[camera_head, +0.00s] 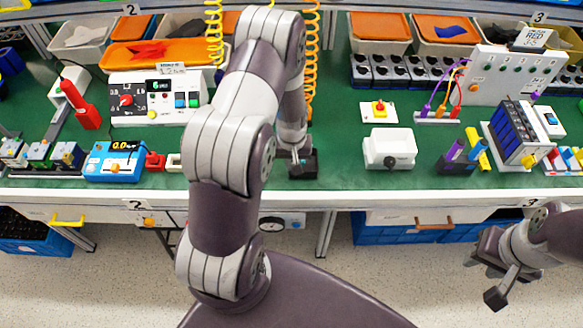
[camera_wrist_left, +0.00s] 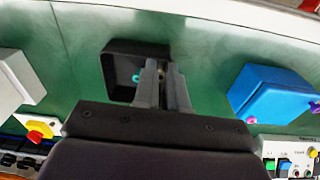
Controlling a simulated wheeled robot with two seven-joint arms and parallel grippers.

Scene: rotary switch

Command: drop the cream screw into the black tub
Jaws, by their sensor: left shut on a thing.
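The black tub (camera_head: 309,168) stands on the green bench near its front edge, and in the left wrist view (camera_wrist_left: 118,62) its dark inside shows. A small teal piece (camera_wrist_left: 136,77) is inside the tub. My left gripper (camera_wrist_left: 162,72) is at the tub, its fingers overlapping the tub's side in the wrist view. It is shut on a small pale piece that looks like the cream screw (camera_wrist_left: 160,69), mostly hidden by the fingers. My right gripper (camera_head: 483,281) is open and empty, away from the bench.
A white box with a dark knob (camera_head: 390,149) stands right of the tub. A blue box (camera_wrist_left: 270,93) is on the tub's other side in the wrist view. A red and yellow button (camera_head: 378,108) sits farther back. Bare green bench lies between the tub and the white box.

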